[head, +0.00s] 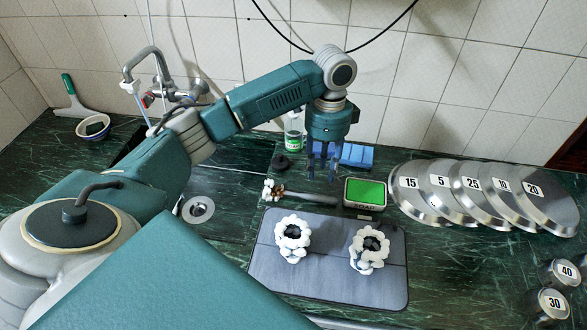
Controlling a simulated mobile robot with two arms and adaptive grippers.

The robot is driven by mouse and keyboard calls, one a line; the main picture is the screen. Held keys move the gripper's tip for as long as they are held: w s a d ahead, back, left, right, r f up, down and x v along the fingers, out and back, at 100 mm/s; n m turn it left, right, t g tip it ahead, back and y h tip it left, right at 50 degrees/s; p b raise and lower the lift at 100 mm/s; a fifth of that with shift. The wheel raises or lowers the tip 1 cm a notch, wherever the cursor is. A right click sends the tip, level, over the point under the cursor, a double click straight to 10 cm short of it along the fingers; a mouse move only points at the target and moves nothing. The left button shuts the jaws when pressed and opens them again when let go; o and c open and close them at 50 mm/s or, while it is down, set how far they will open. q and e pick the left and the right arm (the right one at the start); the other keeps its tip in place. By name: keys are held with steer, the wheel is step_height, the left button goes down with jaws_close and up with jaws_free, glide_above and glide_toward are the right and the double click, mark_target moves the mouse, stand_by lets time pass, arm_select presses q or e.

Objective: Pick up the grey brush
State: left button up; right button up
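A long dark grey handle (308,198) lies on the green counter, with a small white and brown end piece (272,191) at its left. It looks like the grey brush, though its head is too small to make out fully. My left gripper (322,172) hangs pointing down, just above and behind the handle, in front of a blue block. Its fingers are apart with nothing visible between them. It does not appear to touch the brush. My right gripper is not in view.
A green sponge box (366,193) sits just right of the handle. A grey mat (330,282) with two white knobbly rings lies in front. A blue block (356,156) and bottle (293,138) stand behind. Numbered metal lids (410,194) fill the right. Sink and tap (150,65) are left.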

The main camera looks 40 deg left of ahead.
mark_target(314, 198)
arm_select(q)
steer(key=f, duration=0.5)
steer(key=shift+w+a+f, duration=0.25)
steer(key=shift+f, duration=0.15)
steer(key=shift+s+f+p, duration=0.15)
steer(key=shift+f+p, duration=0.2)
steer(key=shift+f, duration=0.25)
steer(key=f, duration=0.1)
steer(key=f+p, duration=0.1)
steer(key=f, duration=0.1)
steer(key=s+f, duration=0.1)
steer(key=shift+a+f+p, duration=0.15)
steer(key=shift+a+p, duration=0.15)
steer(key=shift+p, duration=0.05)
steer(key=shift+w+f, duration=0.1)
steer(key=shift+f, duration=0.35)
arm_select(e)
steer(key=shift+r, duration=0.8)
arm_select(q)
steer(key=shift+c, duration=0.2)
jaws_close()
